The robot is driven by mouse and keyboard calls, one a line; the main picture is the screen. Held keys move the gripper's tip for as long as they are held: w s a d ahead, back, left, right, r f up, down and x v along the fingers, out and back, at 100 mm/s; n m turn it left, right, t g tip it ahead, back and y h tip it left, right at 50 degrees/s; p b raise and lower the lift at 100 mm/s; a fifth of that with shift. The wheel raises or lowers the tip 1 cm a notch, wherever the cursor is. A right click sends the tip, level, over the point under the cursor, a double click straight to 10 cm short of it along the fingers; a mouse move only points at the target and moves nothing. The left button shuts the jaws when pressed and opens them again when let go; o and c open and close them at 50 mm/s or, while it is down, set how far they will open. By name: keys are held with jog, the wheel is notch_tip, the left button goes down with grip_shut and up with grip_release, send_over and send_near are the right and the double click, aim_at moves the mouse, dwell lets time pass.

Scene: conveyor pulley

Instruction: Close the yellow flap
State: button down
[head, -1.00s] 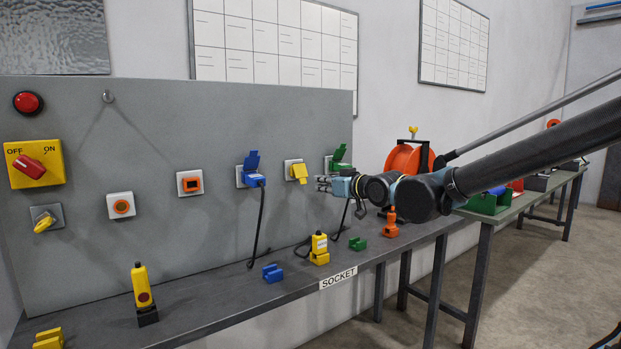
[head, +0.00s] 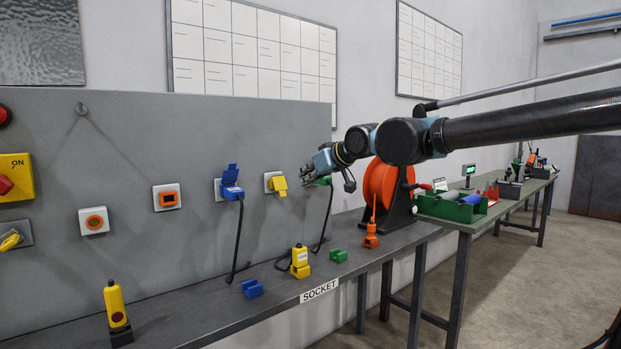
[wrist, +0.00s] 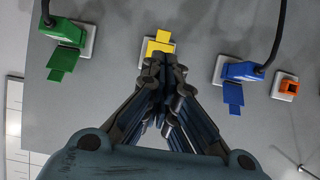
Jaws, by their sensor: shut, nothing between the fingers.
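The yellow flap (head: 279,184) is on a white wall socket (head: 268,178) in the grey panel, between the blue and green sockets. In the wrist view the yellow flap (wrist: 160,43) shows just beyond the fingertips, which hide part of it. It does not stand up like the blue flap; I cannot tell if it is fully flat. My gripper (head: 303,174) is shut and empty, to the right of the flap and slightly higher in the head view. In the wrist view my gripper (wrist: 164,60) points at the yellow socket; contact is unclear.
A blue socket (head: 231,187) with a raised flap and a cable is to the left. A green socket (wrist: 68,42) with a cable is on the other side, mostly behind my gripper in the head view. Yellow, blue and green blocks stand on the bench (head: 200,316) below.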

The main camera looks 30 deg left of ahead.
aim_at(282, 190)
jog(key=x, duration=1)
jog(key=shift+w+a+f, duration=0.1)
jog(key=shift+a+f, duration=0.1)
jog(key=shift+a, duration=0.15)
